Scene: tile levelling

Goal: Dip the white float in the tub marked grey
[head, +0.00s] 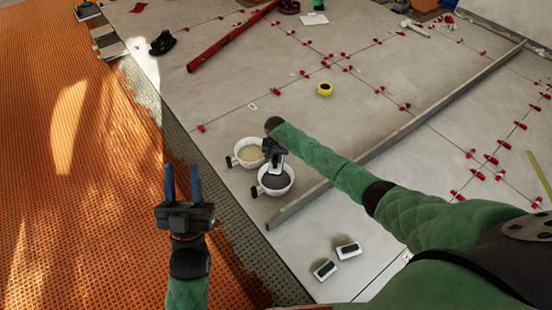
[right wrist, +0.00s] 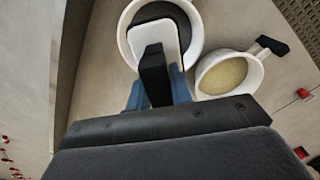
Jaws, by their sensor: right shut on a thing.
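My right gripper (head: 273,150) is shut on the black handle of the white float. The float's white plate (head: 276,164) is tilted over the tub of dark grey mix (head: 287,189). In the right wrist view the float (right wrist: 155,32) overlaps that tub's opening (right wrist: 126,47); I cannot tell whether its edge touches the mix. A second white tub (head: 237,151) with beige mix stands just behind it, and also shows in the right wrist view (right wrist: 203,82). I cannot read a mark on either tub. My left gripper (head: 182,183) is open and empty, left of the tubs.
Two small white-and-black blocks (head: 325,269) (head: 348,249) lie on the near tiles. A long grey straightedge (head: 400,132) crosses the floor right of the tubs. A yellow tape roll (head: 324,89), red levelling clips and a red level (head: 230,37) lie further back. Orange matting (head: 70,180) covers the left.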

